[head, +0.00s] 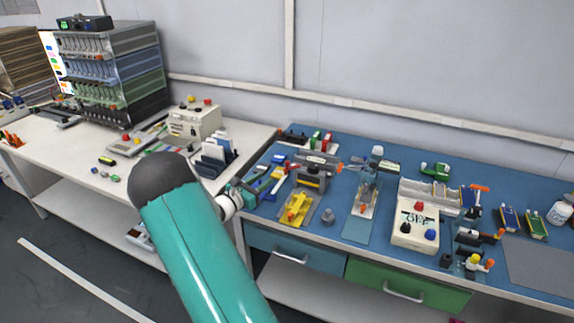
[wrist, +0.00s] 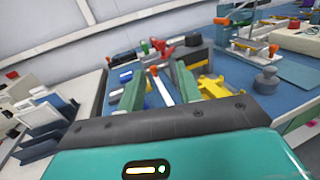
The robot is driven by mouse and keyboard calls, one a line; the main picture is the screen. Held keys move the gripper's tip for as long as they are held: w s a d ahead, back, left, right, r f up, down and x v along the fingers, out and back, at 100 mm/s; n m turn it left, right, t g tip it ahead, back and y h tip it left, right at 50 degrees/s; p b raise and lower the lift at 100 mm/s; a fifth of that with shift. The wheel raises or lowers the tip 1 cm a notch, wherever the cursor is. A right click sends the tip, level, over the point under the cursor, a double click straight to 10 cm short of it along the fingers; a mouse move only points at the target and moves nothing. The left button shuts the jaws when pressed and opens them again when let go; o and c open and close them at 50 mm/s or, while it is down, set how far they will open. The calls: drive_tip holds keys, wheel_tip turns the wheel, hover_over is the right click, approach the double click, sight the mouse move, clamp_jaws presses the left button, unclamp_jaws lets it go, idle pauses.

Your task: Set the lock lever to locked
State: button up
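My gripper (head: 248,190) is over the left end of the blue bench, near the front edge. In the wrist view its two green fingers (wrist: 158,88) stand apart with nothing held between them. I cannot tell for certain which part is the lock lever. Several orange-tipped handles show: one on the grey clamp-like fixture (head: 312,170), one on the long white device (head: 481,188) at the right, and others on small fixtures (head: 478,237) near the front right. The grey fixture with a yellow part also shows just beyond the fingers in the wrist view (wrist: 190,66). No handle is touched.
A yellow part (head: 297,208), a grey knobbed weight (head: 327,217) and a cream box with buttons (head: 414,228) stand on the blue bench (head: 275,209). A white table (head: 70,160) with a rack is at the left. Blue and green drawers lie below the bench edge.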

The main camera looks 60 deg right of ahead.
sight(286, 164)
drive_tip(key=d, duration=0.4)
drive_tip(key=s+d, duration=0.1)
drive_tip(key=d, duration=0.4)
drive_tip(key=s+d, duration=0.1)
drive_tip(key=d, duration=0.3)
drive_tip(key=shift+s+d, duration=0.15)
drive_tip(key=shift+d, duration=0.1)
clamp_jaws()
